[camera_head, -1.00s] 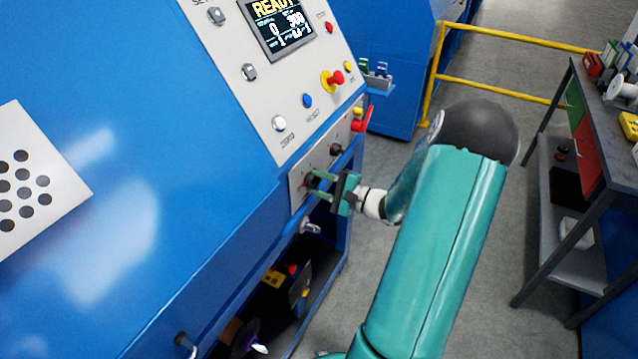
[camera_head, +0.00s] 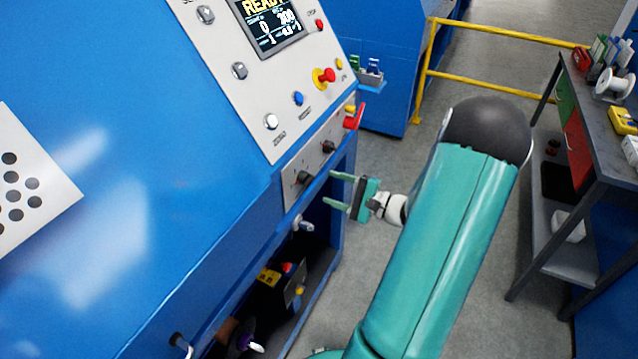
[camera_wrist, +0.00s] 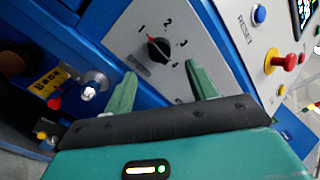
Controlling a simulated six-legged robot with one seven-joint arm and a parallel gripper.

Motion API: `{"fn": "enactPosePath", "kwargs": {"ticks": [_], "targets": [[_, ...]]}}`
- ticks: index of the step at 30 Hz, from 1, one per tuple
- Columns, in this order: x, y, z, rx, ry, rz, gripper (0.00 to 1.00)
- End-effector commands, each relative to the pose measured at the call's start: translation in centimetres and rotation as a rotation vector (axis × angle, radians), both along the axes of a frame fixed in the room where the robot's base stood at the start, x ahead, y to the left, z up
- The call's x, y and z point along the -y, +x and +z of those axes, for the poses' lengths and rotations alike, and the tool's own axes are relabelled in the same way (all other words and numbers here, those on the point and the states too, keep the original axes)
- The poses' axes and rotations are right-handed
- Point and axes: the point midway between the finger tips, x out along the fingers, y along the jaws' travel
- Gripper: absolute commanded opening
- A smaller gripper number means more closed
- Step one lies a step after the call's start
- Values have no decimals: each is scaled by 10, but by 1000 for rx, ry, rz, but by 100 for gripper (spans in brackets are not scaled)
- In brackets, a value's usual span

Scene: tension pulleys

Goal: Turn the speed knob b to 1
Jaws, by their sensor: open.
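A black speed knob (camera_head: 303,178) sits on the grey lower panel of the blue machine. In the wrist view the knob (camera_wrist: 158,50) is ringed by the numbers 1, 2, 3 and 4, and its red mark points up, at about 1. Its small label is not readable, so I cannot tell its letter. My gripper (camera_head: 330,189) is open and empty, to the right of the knob and apart from it. In the wrist view the fingertips of my gripper (camera_wrist: 160,70) frame the knob's lower side without touching it.
A second black knob (camera_head: 328,147) is farther along the panel, near a red handle (camera_head: 353,117). A silver fitting (camera_head: 302,224) juts out below the panel. Above are the READY display (camera_head: 268,22) and a red emergency button (camera_head: 327,75). A grey workbench (camera_head: 590,150) stands right.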

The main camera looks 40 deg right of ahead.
Motion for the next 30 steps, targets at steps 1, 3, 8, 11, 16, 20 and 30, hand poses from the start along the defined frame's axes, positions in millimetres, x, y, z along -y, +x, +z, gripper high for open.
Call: {"fn": "enactPosePath", "kwargs": {"ticks": [1, 3, 8, 11, 16, 20, 30], "targets": [[5, -11, 0, -1, 0, -4, 57], [10, -25, 0, -1, 0, -4, 57], [18, -51, 0, -1, -1, -2, 57], [21, -60, 0, 0, 0, -1, 57], [22, -64, 0, -1, 0, 0, 57], [22, -63, 0, -1, 0, 0, 57], [22, -63, 0, 0, 0, 0, 57]]}}
